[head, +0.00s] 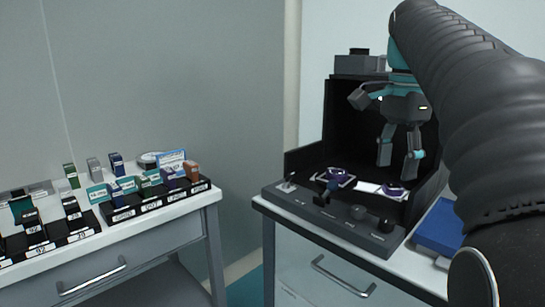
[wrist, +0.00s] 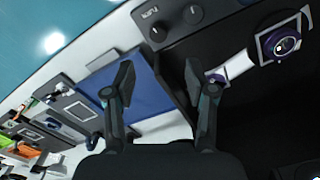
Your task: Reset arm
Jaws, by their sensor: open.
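My gripper (head: 399,152) hangs from my arm in front of the open black enclosure on the right table in the head view. Its two fingers point down and stand apart with nothing between them. In the wrist view my gripper (wrist: 160,88) also shows open and empty, with a blue flat item (wrist: 130,92) beyond the fingers. Two purple round parts sit on the enclosure's floor, the left one (head: 338,176) and the right one (head: 393,190), with a white plate between them. The fingertips appear above the right purple part; I cannot tell the gap.
A control panel with knobs (head: 333,215) runs along the enclosure's front. The enclosure's side walls (head: 303,158) stand close to my gripper. A blue item (head: 440,228) lies right of it. The left table holds racks of small labelled boxes (head: 150,203). A gap separates the tables.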

